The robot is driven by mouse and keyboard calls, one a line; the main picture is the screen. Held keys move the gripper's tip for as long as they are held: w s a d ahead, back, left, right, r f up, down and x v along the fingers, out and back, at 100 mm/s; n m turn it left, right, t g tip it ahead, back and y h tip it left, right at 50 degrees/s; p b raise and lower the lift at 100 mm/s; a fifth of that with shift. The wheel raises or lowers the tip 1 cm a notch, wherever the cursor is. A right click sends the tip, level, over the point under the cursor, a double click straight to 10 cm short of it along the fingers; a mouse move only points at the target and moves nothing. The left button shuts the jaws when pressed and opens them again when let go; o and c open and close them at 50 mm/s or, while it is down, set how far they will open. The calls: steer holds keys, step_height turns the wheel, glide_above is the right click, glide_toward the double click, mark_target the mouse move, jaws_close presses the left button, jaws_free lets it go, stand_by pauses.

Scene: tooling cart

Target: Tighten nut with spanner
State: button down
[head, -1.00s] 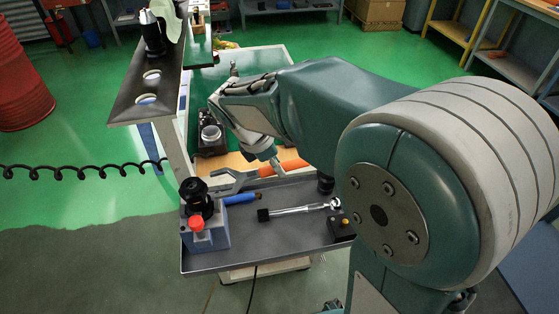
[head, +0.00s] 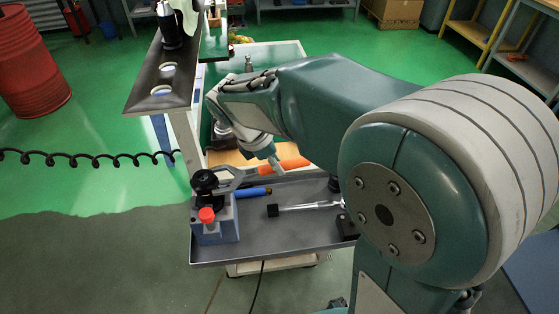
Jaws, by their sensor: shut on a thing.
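The spanner has a grey open-ended head (head: 228,178) and an orange handle (head: 293,163). My gripper (head: 276,168) is shut on the spanner at the handle end near the shank, and holds it across the back of the grey tray. The spanner head is at the back right of a blue fixture (head: 216,222), which has a black round knob (head: 205,182) and a red knob (head: 206,215). I cannot make out the nut; it may be hidden at the fixture. I cannot tell whether the spanner jaws touch anything.
The grey tray (head: 275,245) also holds a ratchet wrench (head: 305,207), a blue-handled tool (head: 254,192) and a black block (head: 347,228). A dark shelf (head: 160,88) overhangs at the upper left. A coiled black cable (head: 90,160) hangs at the left.

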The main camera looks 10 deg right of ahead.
mark_target(260, 170)
steer(key=shift+a, duration=2.25)
steer(key=shift+d, duration=0.7)
steer(key=shift+s, duration=0.1)
steer(key=shift+s+a+m, duration=0.3)
steer(key=shift+s+d+m, duration=0.2)
steer(key=shift+s+m, duration=0.1)
steer(key=shift+s+g, duration=0.1)
steer(key=shift+g, duration=0.2)
